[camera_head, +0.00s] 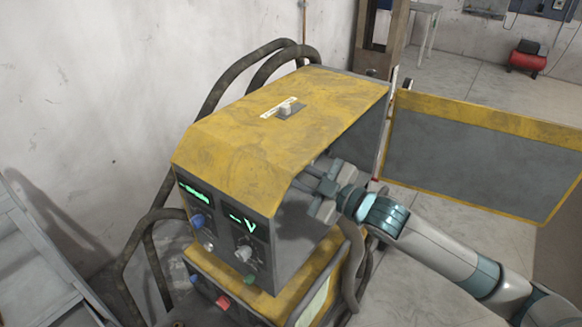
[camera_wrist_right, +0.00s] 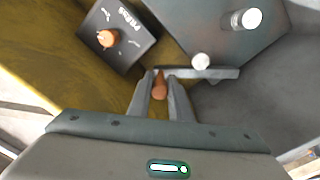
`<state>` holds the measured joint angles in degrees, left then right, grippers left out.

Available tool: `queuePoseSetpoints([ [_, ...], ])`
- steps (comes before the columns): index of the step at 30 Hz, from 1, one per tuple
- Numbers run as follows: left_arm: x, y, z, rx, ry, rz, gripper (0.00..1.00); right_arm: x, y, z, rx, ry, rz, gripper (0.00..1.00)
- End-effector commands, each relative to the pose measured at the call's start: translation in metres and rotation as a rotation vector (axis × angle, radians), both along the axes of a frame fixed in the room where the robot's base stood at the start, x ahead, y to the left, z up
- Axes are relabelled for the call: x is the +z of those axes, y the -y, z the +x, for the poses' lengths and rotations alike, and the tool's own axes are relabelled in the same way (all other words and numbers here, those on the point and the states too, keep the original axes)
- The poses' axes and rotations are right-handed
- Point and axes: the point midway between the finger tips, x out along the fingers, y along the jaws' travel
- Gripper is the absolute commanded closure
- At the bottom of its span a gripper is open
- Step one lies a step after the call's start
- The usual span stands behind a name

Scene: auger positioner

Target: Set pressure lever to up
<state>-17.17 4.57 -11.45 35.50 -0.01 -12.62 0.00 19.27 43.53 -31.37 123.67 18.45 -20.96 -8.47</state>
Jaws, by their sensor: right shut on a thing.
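The yellow and grey machine (camera_head: 290,110) stands with its right side open. My right gripper (camera_head: 312,182) reaches into that side, and its fingertips are partly hidden by the housing in the head view. In the right wrist view my right gripper (camera_wrist_right: 160,80) is shut on a small orange-brown lever (camera_wrist_right: 160,88), one finger on each side. I cannot tell for certain that this is the pressure lever, or which setting it has. My left gripper is not in view.
In the right wrist view an orange knob (camera_wrist_right: 107,38) sits on a dark labelled panel. A grey bar (camera_wrist_right: 210,73) and a pale round knob (camera_wrist_right: 201,61) lie just beyond the fingers. The open door panel (camera_head: 480,150) stands right of the machine; hoses (camera_head: 355,262) hang beside it.

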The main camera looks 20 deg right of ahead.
Motion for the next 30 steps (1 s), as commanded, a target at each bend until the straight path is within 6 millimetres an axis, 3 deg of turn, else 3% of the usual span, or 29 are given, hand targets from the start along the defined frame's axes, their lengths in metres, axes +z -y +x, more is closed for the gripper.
queuePoseSetpoints([
  [16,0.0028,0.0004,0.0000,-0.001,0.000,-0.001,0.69,0.0059,-0.0038,-0.0026,0.001,0.031,-0.032,1.00],
  [17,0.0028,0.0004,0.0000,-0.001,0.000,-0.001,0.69,0.0059,-0.0038,-0.0026,0.001,0.031,-0.032,0.79],
  [19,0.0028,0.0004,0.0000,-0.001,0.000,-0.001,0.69,0.0058,-0.0038,-0.0026,0.001,0.030,-0.031,0.63],
  [30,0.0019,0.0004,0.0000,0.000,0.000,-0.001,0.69,0.0037,-0.0028,-0.0037,0.001,0.027,-0.032,0.63],
])
